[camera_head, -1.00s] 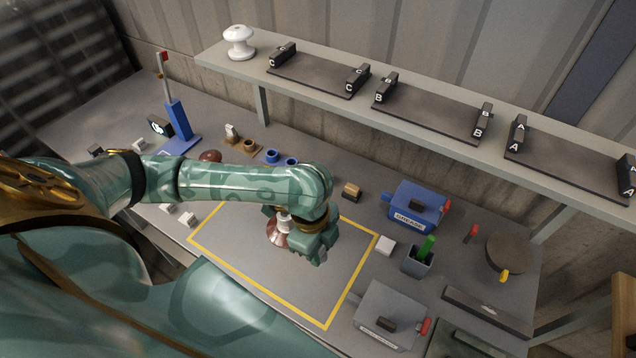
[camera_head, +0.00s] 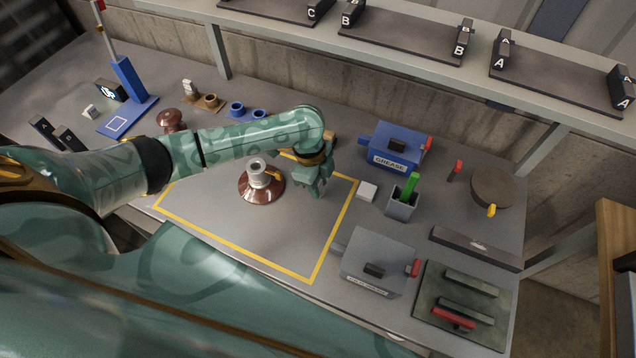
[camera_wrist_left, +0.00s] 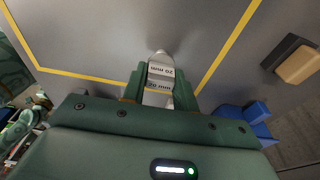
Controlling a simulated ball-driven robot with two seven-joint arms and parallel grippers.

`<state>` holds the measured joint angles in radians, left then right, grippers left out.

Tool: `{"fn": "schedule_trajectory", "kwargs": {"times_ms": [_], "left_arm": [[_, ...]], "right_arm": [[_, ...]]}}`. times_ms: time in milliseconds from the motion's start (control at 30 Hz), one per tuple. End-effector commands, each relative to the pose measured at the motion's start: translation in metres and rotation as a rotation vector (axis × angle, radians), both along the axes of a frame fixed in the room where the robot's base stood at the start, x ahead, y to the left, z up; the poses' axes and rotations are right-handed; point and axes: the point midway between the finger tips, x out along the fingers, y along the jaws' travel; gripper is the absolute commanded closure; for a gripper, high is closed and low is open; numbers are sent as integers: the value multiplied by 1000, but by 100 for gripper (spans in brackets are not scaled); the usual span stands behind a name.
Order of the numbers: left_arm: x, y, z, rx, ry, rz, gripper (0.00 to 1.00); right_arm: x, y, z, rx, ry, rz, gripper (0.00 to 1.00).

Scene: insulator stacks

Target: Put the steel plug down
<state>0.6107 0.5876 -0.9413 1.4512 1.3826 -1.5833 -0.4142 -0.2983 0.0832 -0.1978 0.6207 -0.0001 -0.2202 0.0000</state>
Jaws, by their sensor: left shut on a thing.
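My left gripper (camera_head: 316,192) is low over the grey bench, inside the yellow-outlined area near its right edge. In the left wrist view it is shut on the steel plug (camera_wrist_left: 161,72), a pale metal piece marked "20 mm" with a rounded tip pointing away from the fingers. In the head view the plug is hidden by the gripper. I cannot tell whether its tip touches the bench. A brown insulator (camera_head: 261,190) with a pale collar stands upright in the outlined area, left of and apart from the gripper. My right gripper is not in view.
A white block (camera_head: 367,192), a grey cup (camera_head: 401,208) with a green item, and a blue GREASE box (camera_head: 394,150) stand to the right. A grey box (camera_head: 378,262) is nearer. The shelf (camera_head: 400,55) runs behind. The front of the outlined area is clear.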

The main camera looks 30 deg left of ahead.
Motion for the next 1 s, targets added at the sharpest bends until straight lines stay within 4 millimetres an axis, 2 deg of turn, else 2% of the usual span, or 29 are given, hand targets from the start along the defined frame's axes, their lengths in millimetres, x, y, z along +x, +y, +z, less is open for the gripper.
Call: {"fn": "schedule_trajectory", "kwargs": {"times_ms": [233,267,300,333,667,767,1000], "left_arm": [[0,0,-2,0,0,0,96],[0,0,-2,0,0,0,66],[0,0,-2,0,0,0,54],[0,0,-2,0,0,0,49],[0,0,2,0,-1,0,49],[0,3,17,0,-3,1,49],[0,11,75,1,-4,1,49]], "right_arm": [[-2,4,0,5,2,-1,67],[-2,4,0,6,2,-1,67],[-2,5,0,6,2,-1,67],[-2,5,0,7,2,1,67],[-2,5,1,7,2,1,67],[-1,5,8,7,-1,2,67],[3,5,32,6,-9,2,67]]}}
